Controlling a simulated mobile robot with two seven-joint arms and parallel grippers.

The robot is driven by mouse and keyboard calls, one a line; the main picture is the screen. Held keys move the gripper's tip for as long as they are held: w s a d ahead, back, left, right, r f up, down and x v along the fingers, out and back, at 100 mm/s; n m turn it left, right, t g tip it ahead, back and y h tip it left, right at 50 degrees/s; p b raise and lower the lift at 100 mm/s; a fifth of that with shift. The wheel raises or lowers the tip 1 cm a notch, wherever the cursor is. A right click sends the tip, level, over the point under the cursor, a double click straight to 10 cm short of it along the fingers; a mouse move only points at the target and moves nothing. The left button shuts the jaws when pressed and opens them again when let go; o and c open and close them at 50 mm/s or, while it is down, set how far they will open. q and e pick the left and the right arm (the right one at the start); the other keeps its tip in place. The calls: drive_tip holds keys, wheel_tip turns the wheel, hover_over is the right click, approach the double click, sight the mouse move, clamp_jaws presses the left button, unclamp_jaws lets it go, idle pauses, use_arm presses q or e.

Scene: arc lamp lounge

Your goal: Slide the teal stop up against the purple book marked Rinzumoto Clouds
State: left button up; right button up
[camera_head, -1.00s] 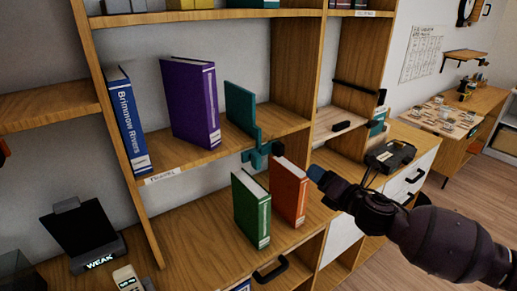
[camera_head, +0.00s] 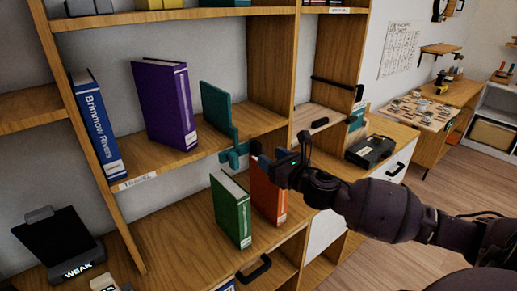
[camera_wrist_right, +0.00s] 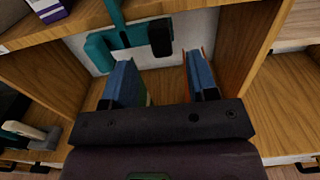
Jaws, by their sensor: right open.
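The purple book (camera_head: 165,103) leans on the middle shelf, right of the blue Brimmow Rivers book (camera_head: 96,125); I cannot read its title. Its lower corner shows in the right wrist view (camera_wrist_right: 46,9). The teal stop (camera_head: 215,106) stands on the same shelf just right of the purple book. Its upright plate looks apart from the book by a gap I cannot judge. Its lower cross-shaped part (camera_head: 233,156) hangs at the shelf's front edge and also shows in the right wrist view (camera_wrist_right: 128,36). My right gripper (camera_head: 283,165) is open and empty, right of that part. My left gripper is out of view.
A green book (camera_head: 231,210) and an orange book (camera_head: 267,195) stand on the lower surface, below the stop and near my right gripper. A vertical wooden divider (camera_head: 272,62) bounds the shelf on the right. A black case (camera_head: 370,150) lies farther right.

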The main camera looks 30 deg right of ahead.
sight(260, 150)
drive_tip(key=shift+w+a, duration=0.15)
drive_tip(key=shift+w, duration=1.4)
drive_tip(key=shift+w+a, duration=0.1)
drive_tip(key=shift+w, duration=1.4)
clamp_jaws()
